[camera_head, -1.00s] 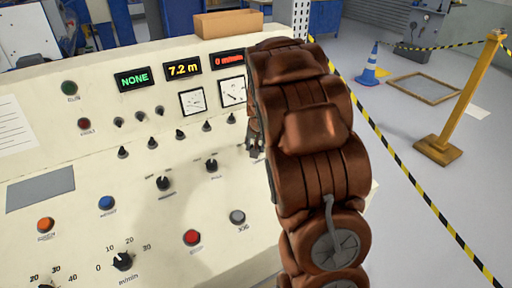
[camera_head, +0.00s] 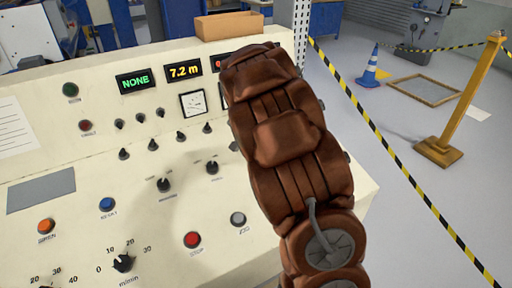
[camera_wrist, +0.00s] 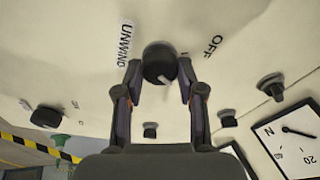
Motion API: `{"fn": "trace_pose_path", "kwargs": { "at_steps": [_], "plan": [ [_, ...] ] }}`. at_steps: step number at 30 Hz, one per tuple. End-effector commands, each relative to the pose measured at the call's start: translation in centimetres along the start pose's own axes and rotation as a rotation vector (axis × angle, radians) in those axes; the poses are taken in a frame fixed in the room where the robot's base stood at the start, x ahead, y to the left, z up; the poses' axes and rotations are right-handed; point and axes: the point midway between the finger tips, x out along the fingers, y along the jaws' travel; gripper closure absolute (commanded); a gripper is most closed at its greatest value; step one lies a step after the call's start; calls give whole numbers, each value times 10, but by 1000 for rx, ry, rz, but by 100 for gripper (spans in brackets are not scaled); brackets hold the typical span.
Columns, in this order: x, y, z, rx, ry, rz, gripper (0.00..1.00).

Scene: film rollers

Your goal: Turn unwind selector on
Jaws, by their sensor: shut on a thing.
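The unwind selector is a round black knob (camera_wrist: 156,56) on the cream panel, shown in the wrist view. The word UNWIND is printed to its left and OFF to its right in that view. My gripper (camera_wrist: 159,68) has one finger on each side of the knob and is shut on it. A pale pointer mark shows at the knob's lower edge; I cannot tell for sure which label it is set to. In the head view my brown arm hides the gripper and this knob.
Other small black knobs (camera_wrist: 270,86) and a dial gauge (camera_wrist: 295,135) are close by. In the head view, the sloped console (camera_head: 110,165) carries several buttons, a green NONE display (camera_head: 133,81) and a yellow 7.2 m display (camera_head: 184,68). A cardboard box (camera_head: 229,25) stands behind.

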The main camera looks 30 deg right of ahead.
Motion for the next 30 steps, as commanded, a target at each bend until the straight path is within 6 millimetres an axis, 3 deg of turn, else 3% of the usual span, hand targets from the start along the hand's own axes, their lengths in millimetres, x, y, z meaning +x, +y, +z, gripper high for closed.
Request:
{"fn": "trace_pose_path", "kwargs": {
  "at_steps": [12, 13, 18, 20, 30],
  "plan": [
    [0, 0, 0, 7, 0, 1, 96],
    [0, 0, 0, 7, 0, 1, 60],
    [0, 0, 0, 7, 0, 1, 42],
    [0, 0, 0, 7, 0, 1, 36],
    [-2, 0, 0, 6, 1, 0, 36]
  ]
}}
